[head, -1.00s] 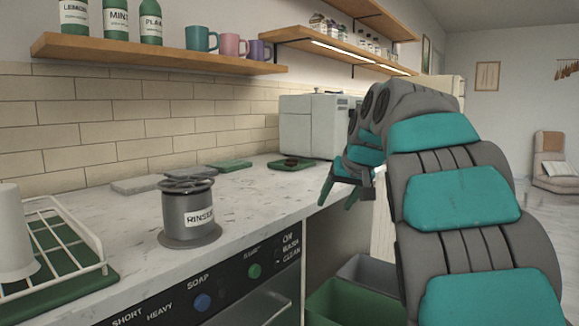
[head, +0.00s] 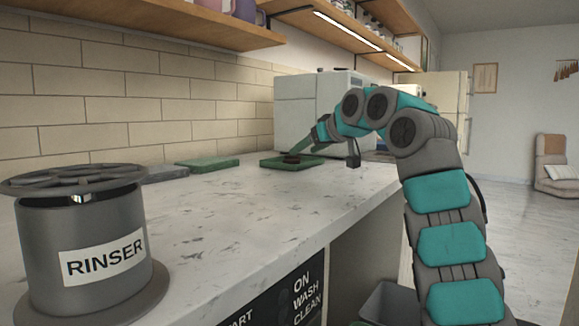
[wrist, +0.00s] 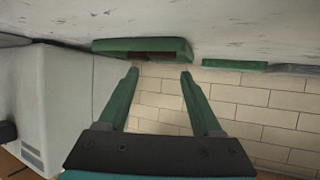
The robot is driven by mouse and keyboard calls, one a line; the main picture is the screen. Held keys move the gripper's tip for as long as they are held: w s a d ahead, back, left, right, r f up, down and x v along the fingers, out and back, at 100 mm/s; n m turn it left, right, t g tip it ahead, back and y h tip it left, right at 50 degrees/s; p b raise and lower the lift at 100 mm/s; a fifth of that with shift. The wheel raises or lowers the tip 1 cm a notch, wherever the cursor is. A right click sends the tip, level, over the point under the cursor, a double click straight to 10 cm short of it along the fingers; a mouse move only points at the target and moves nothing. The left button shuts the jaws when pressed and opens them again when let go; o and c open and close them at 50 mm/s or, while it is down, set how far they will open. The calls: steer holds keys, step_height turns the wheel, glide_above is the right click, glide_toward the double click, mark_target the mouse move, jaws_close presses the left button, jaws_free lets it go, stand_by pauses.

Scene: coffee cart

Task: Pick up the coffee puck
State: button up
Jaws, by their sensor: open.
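The coffee puck (head: 292,158) is a small dark brown disc on a green tray (head: 310,162) on the counter, in front of the white machine. My gripper (head: 300,150) is open just above the tray, close to the puck, and partly covers it in the head view. In the wrist view, which is turned over, my green fingers (wrist: 160,74) are spread apart with nothing between them. The green tray (wrist: 180,45) lies just beyond the fingertips there. A dark brown patch shows at its edge; I cannot tell how much of it is the puck.
A grey rinser (head: 78,240) stands at the near left of the counter (head: 230,220). A green mat (head: 208,164) lies along the tiled wall. The white machine (head: 308,108) stands behind the tray. The middle of the counter is clear.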

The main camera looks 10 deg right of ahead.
mark_target(292, 160)
steer(key=shift+p+x, duration=1)
steer(key=shift+x, duration=2.45)
steer(key=shift+s+f, duration=0.1)
steer(key=shift+f, duration=0.05)
steer(key=c, duration=1)
steer(key=shift+a+r+p, duration=0.15)
steer(key=shift+r+p, duration=0.9)
steer(key=shift+r, duration=0.7)
steer(key=shift+s, duration=0.1)
steer(key=s+a+b, duration=0.1)
steer(key=s+b, duration=0.2)
steer(key=s, duration=0.1)
steer(key=s+a+r+b, duration=0.1)
steer(key=s+b, duration=0.3)
steer(key=s, duration=0.1)
steer(key=s+a+b, duration=0.2)
steer(key=s+b, duration=0.1)
steer(key=s, duration=0.2)
steer(key=shift+s+r+b, duration=0.15)
steer(key=shift+s+b, duration=0.1)
steer(key=shift+b, duration=0.15)
steer(key=shift+s+r, duration=0.1)
steer(key=shift+s, duration=0.3)
